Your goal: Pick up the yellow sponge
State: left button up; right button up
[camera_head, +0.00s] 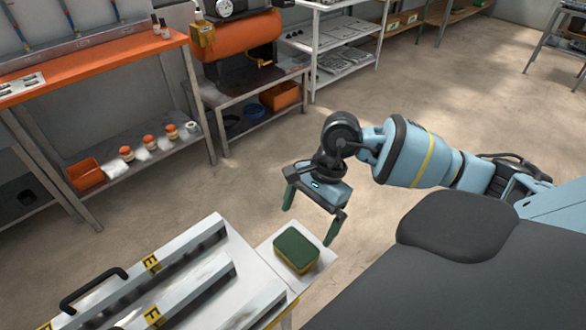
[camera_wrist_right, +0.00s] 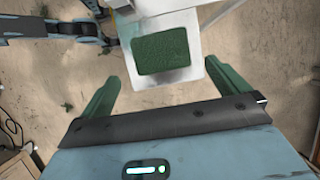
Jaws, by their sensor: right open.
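The yellow sponge (camera_head: 296,252) has a green scouring top and yellow sides. It lies on a small white shelf (camera_head: 264,252) at the right end of the seeder in the head view. In the right wrist view, the green top of the sponge (camera_wrist_right: 160,50) shows beyond the fingers, on the white shelf (camera_wrist_right: 190,22). My right gripper (camera_head: 311,222) is open and empty, with its green fingers above and just behind the sponge in the head view. In the right wrist view, the right gripper's fingers (camera_wrist_right: 167,90) are spread wider than the sponge. My left gripper is not seen in the head view.
The seeder's metal rails (camera_head: 160,265) and a black handle (camera_head: 93,288) stand left of the sponge. An orange workbench (camera_head: 100,62) with pots below is at the back left. A compressor (camera_head: 240,38) stands behind. Open floor (camera_head: 420,95) lies beyond my right arm.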

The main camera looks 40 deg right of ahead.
aim_at(297, 245)
jog(key=shift+p+x, duration=0.35)
jog(key=shift+x, duration=3.6)
jog(key=shift+w, duration=0.1)
jog(key=c, duration=0.9)
jog(key=shift+o, duration=0.2)
jog(key=shift+d+r, duration=0.1)
jog(key=shift+r, duration=0.05)
jog(key=shift+r, duration=0.45)
jog(key=shift+s+r, duration=0.25)
jog(key=shift+r, duration=0.95)
jog(key=s+d+r+b, duration=0.1)
jog(key=s+d, duration=0.1)
jog(key=s, duration=1.3)
jog(key=shift+s+r, duration=0.15)
jog(key=shift+r, duration=0.1)
